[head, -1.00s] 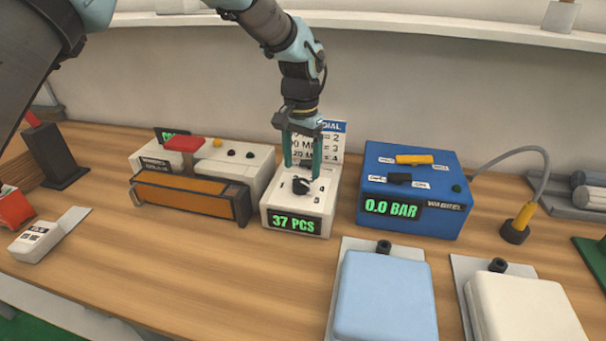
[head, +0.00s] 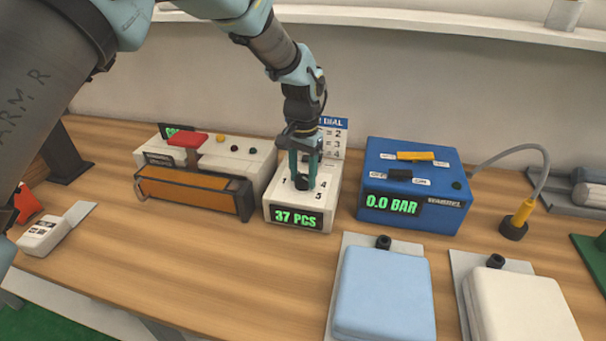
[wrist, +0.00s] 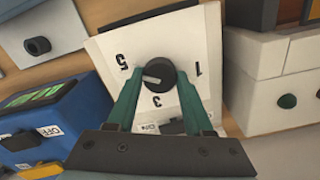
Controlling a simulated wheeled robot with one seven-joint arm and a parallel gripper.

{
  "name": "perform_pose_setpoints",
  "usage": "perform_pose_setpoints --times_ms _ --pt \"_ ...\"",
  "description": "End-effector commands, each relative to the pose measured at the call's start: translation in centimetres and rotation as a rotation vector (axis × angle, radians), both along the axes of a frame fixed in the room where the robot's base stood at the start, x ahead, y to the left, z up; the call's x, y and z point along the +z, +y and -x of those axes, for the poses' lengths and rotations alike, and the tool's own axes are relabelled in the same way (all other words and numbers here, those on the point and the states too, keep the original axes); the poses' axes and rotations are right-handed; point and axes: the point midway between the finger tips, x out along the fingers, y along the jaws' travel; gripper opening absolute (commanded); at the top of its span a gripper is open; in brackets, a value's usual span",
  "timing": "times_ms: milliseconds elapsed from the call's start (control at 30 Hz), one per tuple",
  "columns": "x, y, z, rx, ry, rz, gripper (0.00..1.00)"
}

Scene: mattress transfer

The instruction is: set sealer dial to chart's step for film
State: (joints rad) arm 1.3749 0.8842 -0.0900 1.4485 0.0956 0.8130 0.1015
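A white box with a green "37 PCS" display (head: 297,216) carries a dark round dial (wrist: 160,76) on its top, ringed by numbers. In the wrist view its light mark points left, between the printed 5 and 3; the left finger covers that spot, and the head view shows a 4 on that side. My gripper (head: 303,182) points down with one finger on each side of the dial. The fingers are apart and very close to the knob; contact is unclear. The chart (head: 334,137) stands behind, partly hidden; "= 2", "= 3" and "= 4" show.
Left stands a white machine (head: 235,165) with an orange front bar (head: 185,193) and a red lever (head: 187,140). Right is a blue box (head: 413,160) reading "0.0 BAR". Blue (head: 385,295) and cream (head: 522,308) pads lie in front. Bare wood lies left of them.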

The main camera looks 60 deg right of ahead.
Motion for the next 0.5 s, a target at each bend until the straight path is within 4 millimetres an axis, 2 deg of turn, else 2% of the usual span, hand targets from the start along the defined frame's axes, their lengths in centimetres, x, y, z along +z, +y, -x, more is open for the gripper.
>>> perform_pose_setpoints --times_ms 67,400,500 --pt "0.02 0.00 0.01 0.000 0.000 0.000 0.39" --pt "0.03 -0.01 0.01 0.000 0.000 0.000 0.00" --pt "0.03 -0.01 0.02 0.000 0.000 0.000 0.00"
